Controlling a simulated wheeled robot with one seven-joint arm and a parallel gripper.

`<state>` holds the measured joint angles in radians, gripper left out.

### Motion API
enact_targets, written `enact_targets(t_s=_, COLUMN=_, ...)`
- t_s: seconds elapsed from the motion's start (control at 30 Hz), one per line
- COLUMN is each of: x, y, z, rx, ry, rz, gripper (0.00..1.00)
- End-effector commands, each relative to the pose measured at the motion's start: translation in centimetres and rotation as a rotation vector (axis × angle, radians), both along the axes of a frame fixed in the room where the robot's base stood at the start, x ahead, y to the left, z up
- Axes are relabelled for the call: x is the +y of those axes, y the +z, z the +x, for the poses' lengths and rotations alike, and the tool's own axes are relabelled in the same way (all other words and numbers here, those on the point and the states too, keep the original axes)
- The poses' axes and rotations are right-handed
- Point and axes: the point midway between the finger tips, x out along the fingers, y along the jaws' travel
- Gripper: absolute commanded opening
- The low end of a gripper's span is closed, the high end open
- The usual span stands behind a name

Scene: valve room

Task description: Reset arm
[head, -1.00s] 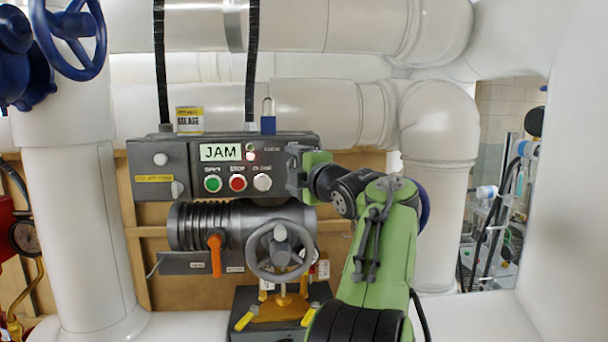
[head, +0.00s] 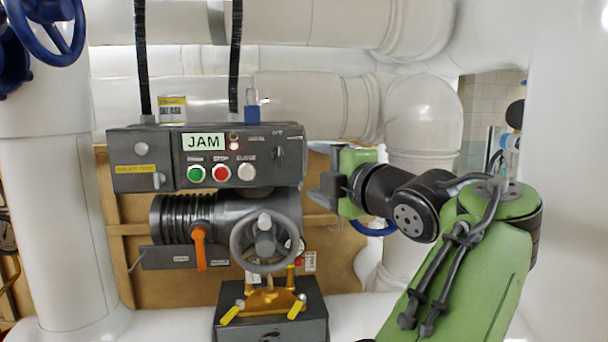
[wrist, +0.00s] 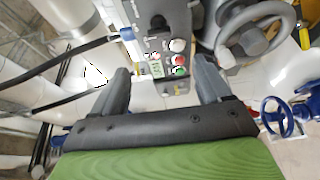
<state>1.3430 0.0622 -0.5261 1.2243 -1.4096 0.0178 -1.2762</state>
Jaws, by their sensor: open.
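My gripper (head: 322,190) is at the right of the grey control box (head: 122,150), apart from it, and points left in the head view. In the wrist view my gripper (wrist: 165,85) has its two grey fingers spread with nothing between them. Beyond the fingers the wrist view shows the control box (wrist: 158,40) with its buttons. My green arm comes in from the lower right of the head view.
Below the box are a grey handwheel (head: 240,245), an orange lever (head: 199,250) hanging down, and a dark pedestal (head: 228,320) with yellow-handled clamps. Large white pipes (head: 425,110) surround the area.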

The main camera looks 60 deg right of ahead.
Motion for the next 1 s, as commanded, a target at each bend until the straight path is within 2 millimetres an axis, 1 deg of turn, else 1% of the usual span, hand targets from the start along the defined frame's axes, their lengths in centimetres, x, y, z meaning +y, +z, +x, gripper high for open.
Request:
enact_targets(t_s=0.3, x=0.0, y=0.0, z=0.0, rx=0.0, ry=0.0, rz=0.001, gripper=0.77)
enact_targets(t_s=0.37, x=0.3, y=0.0, z=0.4, rx=-0.009, ry=0.005, rz=0.018, gripper=0.77)
enact_targets(t_s=0.47, x=2.3, y=-0.4, z=2.9, rx=-0.055, ry=0.036, rz=0.153, gripper=0.77)
enact_targets(t_s=0.53, x=5.2, y=-1.7, z=5.6, rx=-0.09, ry=0.069, rz=0.34, gripper=0.77)
enact_targets(t_s=0.57, x=6.7, y=-2.7, z=6.7, rx=-0.097, ry=0.081, rz=0.439, gripper=0.77)
enact_targets(t_s=0.6, x=9.1, y=-4.2, z=8.1, rx=-0.093, ry=0.094, rz=0.572, gripper=0.77)
enact_targets(t_s=0.63, x=10.9, y=-5.6, z=9.0, rx=-0.08, ry=0.099, rz=0.672, gripper=0.77)
enact_targets(t_s=0.67, x=12.8, y=-7.1, z=9.6, rx=-0.062, ry=0.1, rz=0.767, gripper=0.77)
enact_targets(t_s=0.7, x=15.4, y=-9.2, z=10.2, rx=-0.029, ry=0.093, rz=0.886, gripper=0.77)
enact_targets(t_s=0.77, x=19.3, y=-12.6, z=10.4, rx=0.039, ry=0.071, rz=1.049, gripper=0.77)
enact_targets(t_s=0.8, x=21.9, y=-15.0, z=10.0, rx=0.092, ry=0.044, rz=1.145, gripper=0.77)
enact_targets(t_s=0.87, x=25.5, y=-18.7, z=8.8, rx=0.181, ry=-0.015, rz=1.27, gripper=0.77)
enact_targets(t_s=0.9, x=27.7, y=-21.2, z=7.5, rx=0.241, ry=-0.064, rz=1.339, gripper=0.77)
enact_targets(t_s=0.97, x=30.4, y=-24.8, z=5.1, rx=0.327, ry=-0.153, rz=1.418, gripper=0.77)
enact_targets(t_s=1.0, x=31.7, y=-27.0, z=3.3, rx=0.377, ry=-0.217, rz=1.453, gripper=0.77)
